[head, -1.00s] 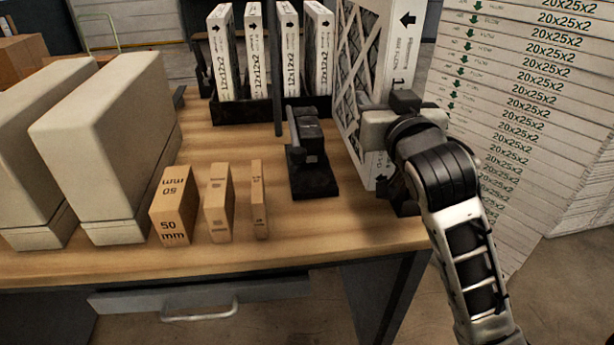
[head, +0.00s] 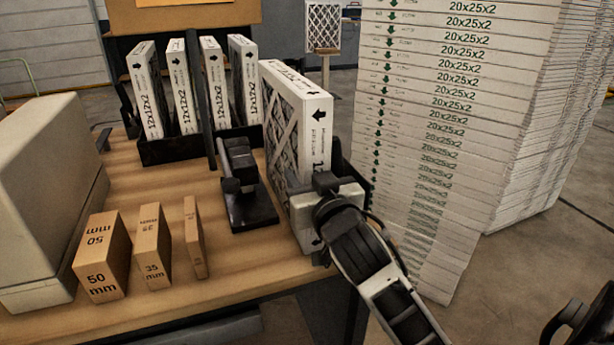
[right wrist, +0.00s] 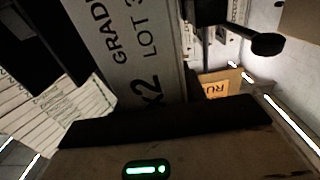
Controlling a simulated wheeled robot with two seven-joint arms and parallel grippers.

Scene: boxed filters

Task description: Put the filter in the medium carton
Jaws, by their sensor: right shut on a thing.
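A white-framed pleated filter (head: 318,125) with black arrows and print stands upright at the right side of the workbench, right of the black clamp-like stand. My right gripper (head: 318,205) is shut on its near edge, low down. I cannot tell whether the filter's bottom touches the bench. In the right wrist view the filter's printed edge (right wrist: 135,50) fills the middle. A brown cardboard carton (head: 185,18) shows at the top, cut off by the frame; its size class cannot be told. My left gripper is not in view.
Several 12x12x2 filters (head: 184,95) stand in a black rack (head: 170,150). Three brown thickness blocks (head: 102,260) and a beige case (head: 45,190) are on the workbench (head: 190,298). A tall stack of 20x25x2 filters (head: 430,130) rises close to the right.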

